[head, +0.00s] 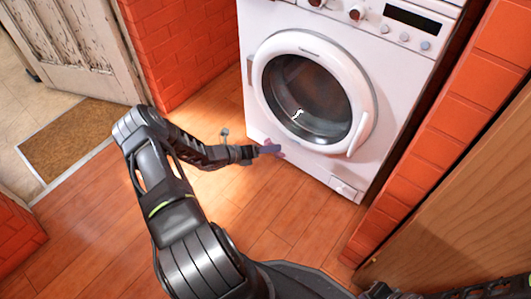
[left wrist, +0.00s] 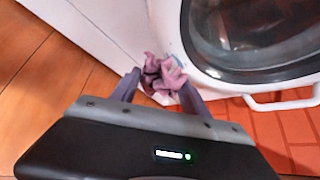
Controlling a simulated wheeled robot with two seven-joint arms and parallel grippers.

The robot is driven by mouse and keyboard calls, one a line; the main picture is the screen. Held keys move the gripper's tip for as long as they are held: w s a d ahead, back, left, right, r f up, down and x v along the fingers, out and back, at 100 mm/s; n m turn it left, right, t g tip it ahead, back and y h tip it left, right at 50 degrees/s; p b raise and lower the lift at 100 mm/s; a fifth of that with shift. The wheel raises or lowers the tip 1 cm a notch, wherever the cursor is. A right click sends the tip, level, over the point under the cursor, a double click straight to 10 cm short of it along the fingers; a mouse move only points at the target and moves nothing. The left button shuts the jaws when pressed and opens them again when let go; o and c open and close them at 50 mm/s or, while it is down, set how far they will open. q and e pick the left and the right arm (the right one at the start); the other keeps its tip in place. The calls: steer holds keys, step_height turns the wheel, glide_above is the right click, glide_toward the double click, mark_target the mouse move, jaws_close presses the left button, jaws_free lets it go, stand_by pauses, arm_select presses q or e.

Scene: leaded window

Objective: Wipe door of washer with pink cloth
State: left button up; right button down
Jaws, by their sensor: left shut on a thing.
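The washer (head: 240,60) is white and stands between brick walls. Its round door (head: 369,96) is shut, with a dark glass centre and a white rim; the door also shows in the left wrist view (left wrist: 204,58). My left gripper (head: 268,149) is at the lower left of the door, close to the washer's front. In the left wrist view it is shut on the pink cloth (left wrist: 163,74), which is crumpled between its fingers. The cloth lies by the door's rim; whether it touches is hard to tell. My right gripper is not in view.
Orange brick walls (head: 180,45) stand left of the washer and close on its right (head: 430,140). A wooden panel (head: 460,190) is at the right. A worn white door (head: 68,35) and brown mat (head: 80,135) are at the left. The wooden floor before the washer is clear.

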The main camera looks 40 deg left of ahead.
arm_select(q)
steer(key=w+b, duration=0.1)
steer(key=w, duration=0.1)
steer(key=shift+w+f, duration=0.15)
steer(key=shift+w, duration=0.25)
steer(key=shift+w+b, duration=0.45)
steer(key=shift+w, duration=0.2)
steer(key=shift+w+b, duration=0.65)
steer(key=shift+w, duration=0.5)
steer(key=shift+d+r+p, duration=0.15)
steer(key=shift+d+p, duration=0.3)
steer(key=shift+d, duration=0.15)
steer(key=shift+d+r+p, duration=0.15)
steer(key=shift+d+p, duration=0.3)
steer(key=shift+d, duration=0.1)
steer(key=shift+s+d, duration=0.1)
steer(key=shift+d, duration=0.45)
steer(key=shift+f, duration=0.15)
